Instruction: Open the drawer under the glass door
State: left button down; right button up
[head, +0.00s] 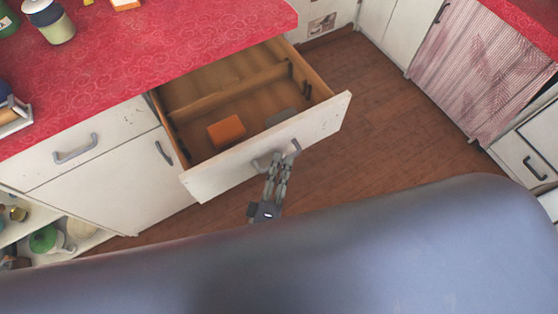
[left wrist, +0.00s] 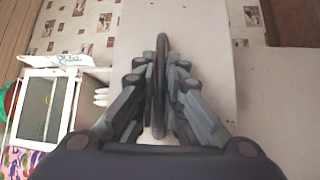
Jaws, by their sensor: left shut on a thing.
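A white-fronted drawer (head: 215,180) with a wooden inside stands pulled far out from under the red counter in the head view. My left gripper (head: 277,160) is at its front, with its fingers closed around the grey drawer handle (head: 296,147). In the left wrist view the left gripper (left wrist: 161,85) is shut on the dark handle bar (left wrist: 162,45) against a pale front (left wrist: 205,40). A white-framed glass panel (left wrist: 42,108) shows at the left there; I cannot tell if it is the glass door. My right gripper is not in view.
An orange box (head: 226,130) and a grey item (head: 281,117) lie in the drawer. Jars (head: 55,27) stand on the red counter (head: 150,60).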

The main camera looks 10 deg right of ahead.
pick_arm(q)
jog(key=shift+f, duration=0.1)
jog(key=c, duration=1.7)
grip_release()
jog(key=v, duration=1.2)
jog(key=shift+a, duration=0.1)
